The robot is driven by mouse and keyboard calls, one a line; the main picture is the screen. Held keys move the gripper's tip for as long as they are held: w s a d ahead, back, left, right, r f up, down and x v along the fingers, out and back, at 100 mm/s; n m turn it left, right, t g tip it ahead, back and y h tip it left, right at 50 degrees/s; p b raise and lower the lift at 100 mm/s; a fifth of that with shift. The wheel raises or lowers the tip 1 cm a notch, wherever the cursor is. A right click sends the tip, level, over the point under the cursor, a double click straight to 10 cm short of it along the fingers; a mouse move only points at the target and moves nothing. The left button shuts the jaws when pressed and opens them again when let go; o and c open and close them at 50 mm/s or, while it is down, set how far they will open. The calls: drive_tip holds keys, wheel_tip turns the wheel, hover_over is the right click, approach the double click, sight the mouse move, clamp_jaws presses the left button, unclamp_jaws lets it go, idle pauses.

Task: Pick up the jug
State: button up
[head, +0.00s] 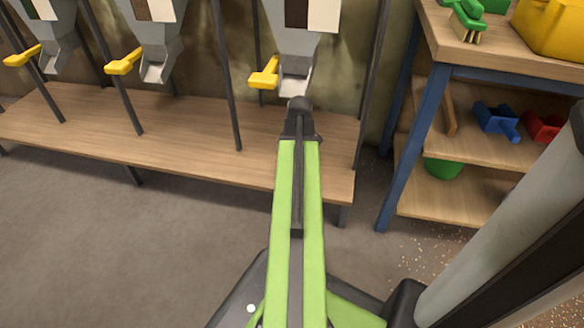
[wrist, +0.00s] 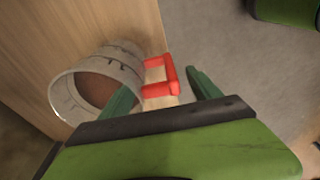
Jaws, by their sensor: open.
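The jug (wrist: 72,92) shows in the wrist view as a pale grey-white cylinder with a brown inside and a red handle (wrist: 168,78). It is by the edge of the wooden shelf (wrist: 60,35), with its round opening facing the lower left of the picture. My gripper (wrist: 164,82) is open, its two green fingers on either side of the red handle in the picture. I cannot tell whether a finger touches the handle or the jug. In the head view the jug is not seen, and my arm covers part of the shelf.
Grey hoppers with yellow levers (head: 265,76) hang above the low wooden bench (head: 180,135). A blue-legged table (head: 410,150) at right holds a yellow container (head: 555,28) and a green brush (head: 468,18); blue and red scoops lie below. The floor at left is clear.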

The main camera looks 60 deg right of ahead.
drive_tip(key=shift+r, duration=0.1)
clamp_jaws()
idle(0.4)
